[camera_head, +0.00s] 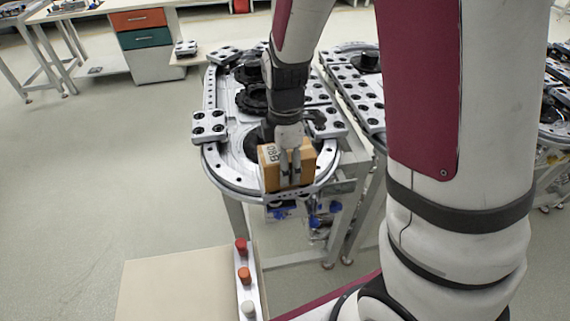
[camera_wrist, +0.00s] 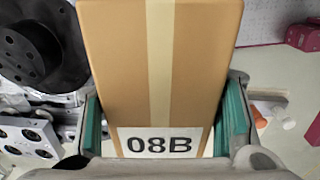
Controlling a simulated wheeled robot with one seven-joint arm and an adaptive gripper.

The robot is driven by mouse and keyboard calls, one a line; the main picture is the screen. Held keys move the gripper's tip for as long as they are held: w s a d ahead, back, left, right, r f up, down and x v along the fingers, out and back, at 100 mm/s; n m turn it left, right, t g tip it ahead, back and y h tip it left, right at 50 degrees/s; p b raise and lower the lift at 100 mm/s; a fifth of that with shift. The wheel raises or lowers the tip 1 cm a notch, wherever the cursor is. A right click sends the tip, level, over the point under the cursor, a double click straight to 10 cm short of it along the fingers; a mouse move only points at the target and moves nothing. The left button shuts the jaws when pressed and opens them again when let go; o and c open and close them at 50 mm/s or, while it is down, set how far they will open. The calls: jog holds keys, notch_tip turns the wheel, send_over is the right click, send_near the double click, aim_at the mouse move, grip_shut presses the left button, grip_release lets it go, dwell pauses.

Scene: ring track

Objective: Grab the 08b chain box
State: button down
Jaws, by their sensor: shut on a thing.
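The 08B chain box (camera_head: 271,173) is a brown cardboard box with a pale tape strip and a white label reading 08B. In the head view it is at the near end of the ring track (camera_head: 213,163). My gripper (camera_head: 290,168) is shut on it from above. In the wrist view the box (camera_wrist: 165,65) fills the middle, with the label towards the camera. The green-padded fingers of my gripper (camera_wrist: 162,125) stand on its left and right sides. The underside of the box is hidden, so I cannot tell whether it touches the track.
Black round parts (camera_head: 252,98) and plates with black holes (camera_head: 209,127) sit on the track. A second track (camera_head: 352,92) stands to the right. A beige surface (camera_head: 180,288) with red, orange and white buttons (camera_head: 244,274) is at the front. Open floor lies left.

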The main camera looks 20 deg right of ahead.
notch_tip(320, 180, up, 2)
jog(key=shift+s+r, duration=0.15)
jog(key=shift+r, duration=0.7)
jog(key=s+a+p, duration=0.2)
jog(key=s+p, duration=0.1)
jog(key=s, duration=0.4)
jog(key=s+a+r+p, duration=0.1)
jog(key=s+p, duration=0.3)
jog(key=s, duration=0.4)
jog(key=shift+a+r+p, duration=0.2)
jog(key=shift+a+p, duration=0.1)
jog(key=shift+a, duration=0.5)
